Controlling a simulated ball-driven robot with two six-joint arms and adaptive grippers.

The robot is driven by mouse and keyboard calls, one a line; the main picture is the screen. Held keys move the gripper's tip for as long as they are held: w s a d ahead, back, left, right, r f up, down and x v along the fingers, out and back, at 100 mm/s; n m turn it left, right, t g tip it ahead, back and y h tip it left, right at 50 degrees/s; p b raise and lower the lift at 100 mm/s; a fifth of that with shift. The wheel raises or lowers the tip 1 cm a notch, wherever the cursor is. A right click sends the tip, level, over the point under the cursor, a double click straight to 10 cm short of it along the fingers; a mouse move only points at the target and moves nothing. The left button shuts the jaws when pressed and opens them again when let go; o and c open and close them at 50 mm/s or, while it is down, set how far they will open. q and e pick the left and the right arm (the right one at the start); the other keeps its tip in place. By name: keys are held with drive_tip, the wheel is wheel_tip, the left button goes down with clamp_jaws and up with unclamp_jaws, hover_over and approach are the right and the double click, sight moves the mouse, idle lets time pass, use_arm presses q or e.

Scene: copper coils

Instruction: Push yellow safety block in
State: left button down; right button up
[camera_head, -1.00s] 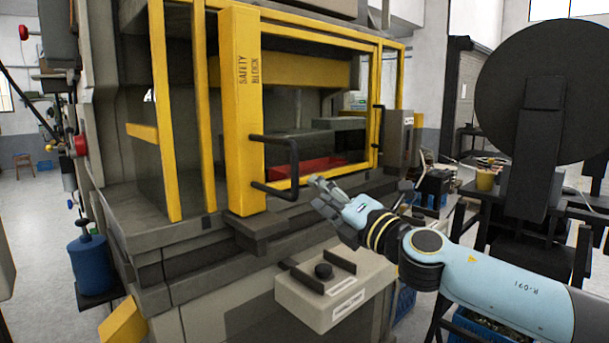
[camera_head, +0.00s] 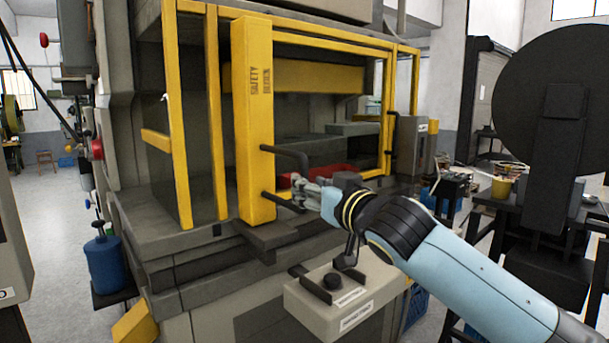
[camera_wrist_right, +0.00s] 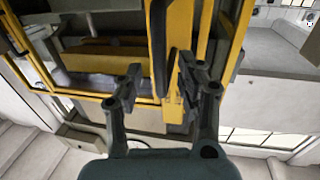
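The yellow safety block (camera_head: 254,125) is an upright yellow post lettered "SAFETY BLOCK" at the front of the press. It carries a black U-shaped handle (camera_head: 287,150), whose middle is partly hidden by my right gripper (camera_head: 302,191). In the right wrist view, my right gripper (camera_wrist_right: 158,78) is open, its two fingers apart. The dark handle bar (camera_wrist_right: 157,40) shows between the fingertips, with the yellow block (camera_wrist_right: 178,35) behind it. I cannot tell whether a finger touches the handle. My left gripper is not in view.
Yellow guard frames (camera_head: 215,110) stand beside and behind the block. A pale control box (camera_head: 340,305) with a black knob sits below my right arm. A large dark disc (camera_head: 560,85) on a stand is at the right. A blue canister (camera_head: 107,263) is at the left.

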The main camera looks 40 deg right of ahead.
drive_tip(key=shift+w+d+p, duration=0.2)
drive_tip(key=shift+w+p, duration=0.15)
drive_tip(key=shift+w, duration=1.25)
drive_tip(key=shift+c, duration=0.5)
clamp_jaws()
